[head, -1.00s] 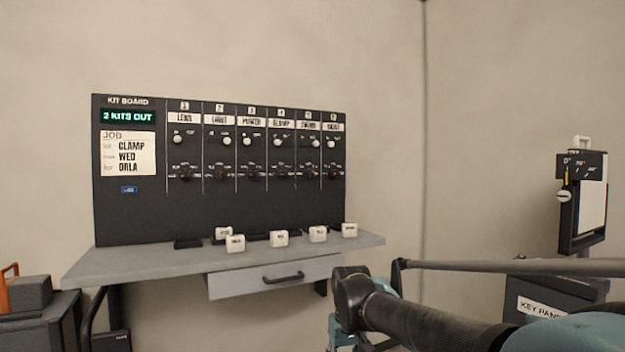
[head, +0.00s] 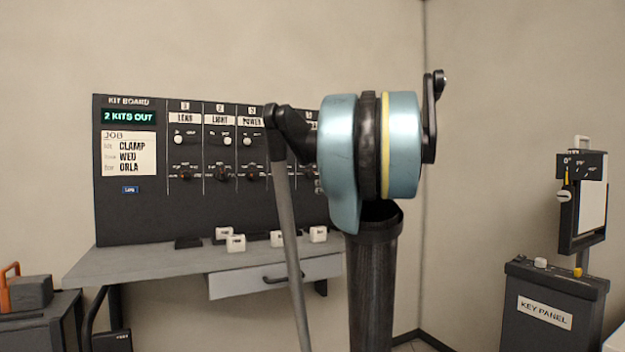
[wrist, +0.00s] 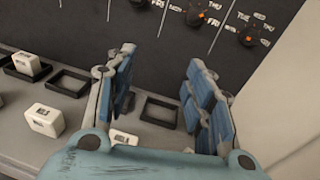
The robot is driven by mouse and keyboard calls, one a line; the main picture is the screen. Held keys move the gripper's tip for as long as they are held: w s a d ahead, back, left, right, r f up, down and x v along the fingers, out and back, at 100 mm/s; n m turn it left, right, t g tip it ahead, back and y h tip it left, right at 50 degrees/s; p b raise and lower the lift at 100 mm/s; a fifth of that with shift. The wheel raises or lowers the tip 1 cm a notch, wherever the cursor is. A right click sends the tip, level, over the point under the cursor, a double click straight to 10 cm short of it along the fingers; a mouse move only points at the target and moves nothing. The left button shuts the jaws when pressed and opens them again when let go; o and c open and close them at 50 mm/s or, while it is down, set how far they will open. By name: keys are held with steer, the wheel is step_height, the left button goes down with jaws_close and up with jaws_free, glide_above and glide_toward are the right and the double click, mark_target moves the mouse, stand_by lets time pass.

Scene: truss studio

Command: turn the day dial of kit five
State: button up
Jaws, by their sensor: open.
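The kit board (head: 140,220) stands against the wall; my raised arm hides its right part, including kit five's column, in the head view. In the wrist view, two black day dials with orange marks show at the top. The one by the board's right edge looks like kit six's (wrist: 248,37); the one left of it looks like the day dial of kit five (wrist: 197,18). Its upper part is near the frame's top edge, and its setting is hard to read. My gripper (wrist: 160,62) is open and empty, below and left of these dials, above the shelf.
The grey shelf (head: 150,262) below the board holds white label blocks (head: 236,243) and black trays (wrist: 160,110). One block (wrist: 122,137) lies under my gripper. The key panel (head: 545,312) and an upright stand (head: 567,225) are at the right.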

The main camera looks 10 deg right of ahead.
steer(key=w+d+r+m+t, duration=0.1)
steer(key=w+d+r+m, duration=0.2)
steer(key=d+r+m, duration=0.1)
steer(key=w+a, duration=0.3)
steer(key=w, duration=0.4)
steer(key=w+a+h, duration=0.1)
steer(key=w+a, duration=0.2)
steer(key=w, duration=0.5)
steer(key=shift+w+a+f+t, duration=0.25)
steer(key=shift+w+a+t, duration=0.05)
steer(key=shift+a, duration=0.05)
steer(key=shift+n, duration=0.3)
steer(key=c, duration=1.1)
